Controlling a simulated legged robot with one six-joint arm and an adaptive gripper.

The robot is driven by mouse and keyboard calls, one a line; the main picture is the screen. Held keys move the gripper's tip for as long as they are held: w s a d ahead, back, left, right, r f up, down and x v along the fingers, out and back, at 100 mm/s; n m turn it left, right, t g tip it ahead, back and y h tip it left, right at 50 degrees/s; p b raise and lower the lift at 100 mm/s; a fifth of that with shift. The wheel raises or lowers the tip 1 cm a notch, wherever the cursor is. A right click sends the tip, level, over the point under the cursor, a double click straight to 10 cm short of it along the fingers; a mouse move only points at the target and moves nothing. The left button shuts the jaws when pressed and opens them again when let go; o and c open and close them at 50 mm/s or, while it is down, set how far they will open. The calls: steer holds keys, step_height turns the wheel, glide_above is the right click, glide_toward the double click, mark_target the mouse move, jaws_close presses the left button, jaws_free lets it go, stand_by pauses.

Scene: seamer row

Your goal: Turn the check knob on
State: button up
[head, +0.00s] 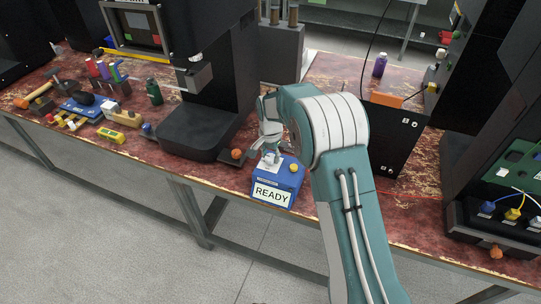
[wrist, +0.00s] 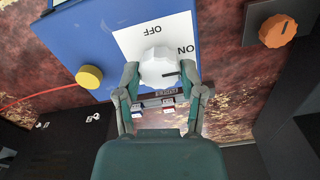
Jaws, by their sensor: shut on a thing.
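The check knob (wrist: 158,66) is a white faceted dial with a black pointer mark, on a white plate (wrist: 130,42) lettered OFF and ON. The mark points right in the wrist view, a little below the ON lettering. The plate is on top of a blue box (head: 289,186) with a READY sign (head: 271,195) on its front. My gripper (wrist: 160,76) is shut on the knob, one finger on each side. In the head view my gripper (head: 270,150) is over the box and partly hides the knob.
A yellow button (wrist: 89,77) sits beside the plate. An orange knob (wrist: 277,31) is on a dark base close by. A black machine (head: 205,120) stands left of the box, a black panel (head: 395,145) to its right. The bench's front edge is close.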

mark_target(269, 156)
steer(key=shift+a+f, duration=0.1)
steer(key=o, duration=1.1)
steer(key=shift+o, duration=0.2)
steer(key=shift+a, duration=0.1)
step_height(269, 156, up, 12)
